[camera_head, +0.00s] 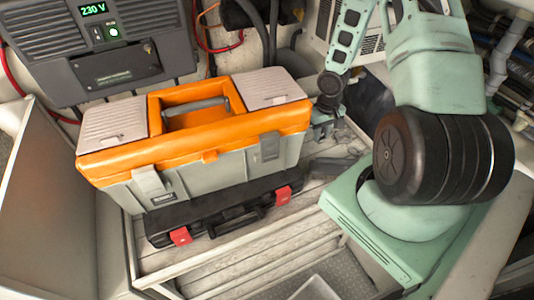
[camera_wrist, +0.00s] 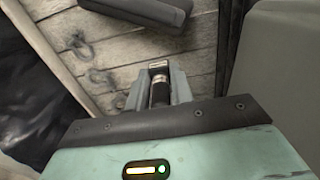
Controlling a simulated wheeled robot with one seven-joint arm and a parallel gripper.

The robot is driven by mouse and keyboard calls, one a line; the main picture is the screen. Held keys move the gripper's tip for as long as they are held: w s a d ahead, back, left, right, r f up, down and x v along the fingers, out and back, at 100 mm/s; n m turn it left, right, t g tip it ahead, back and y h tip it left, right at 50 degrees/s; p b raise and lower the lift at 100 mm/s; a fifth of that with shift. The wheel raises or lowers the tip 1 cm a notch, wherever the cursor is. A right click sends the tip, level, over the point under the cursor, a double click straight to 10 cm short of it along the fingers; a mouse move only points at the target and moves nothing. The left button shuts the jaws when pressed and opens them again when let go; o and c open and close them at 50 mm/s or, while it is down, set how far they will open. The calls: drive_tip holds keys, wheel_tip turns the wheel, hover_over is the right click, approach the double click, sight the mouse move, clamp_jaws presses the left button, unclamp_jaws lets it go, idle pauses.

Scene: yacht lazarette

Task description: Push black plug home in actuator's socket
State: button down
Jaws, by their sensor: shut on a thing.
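My gripper (camera_wrist: 158,88) is shut on a dark cylindrical piece, seemingly the black plug (camera_wrist: 159,92), with a paler metallic band. A small cream-coloured end shows just beyond the fingertips; I cannot tell whether it belongs to the plug. In the head view my gripper (camera_head: 322,128) is low beside the right end of the orange and grey toolbox, and the plug cannot be made out there. I cannot identify the actuator or its socket in either view, so I cannot tell whether the plug touches it.
The orange-topped toolbox (camera_head: 222,163) stands on a black case with red latches (camera_head: 181,236), close to my gripper. Wooden slats (camera_wrist: 185,40) lie beneath. A dark block (camera_wrist: 140,10) is at the wrist view's top. A panel reading 230 V (camera_head: 110,65) is at the back left.

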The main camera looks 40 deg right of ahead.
drive_tip(key=shift+f+b, duration=4.65)
drive_tip(key=shift+f, duration=0.35)
drive_tip(key=shift+f, duration=0.2)
drive_tip(key=c, duration=1.5)
unclamp_jaws()
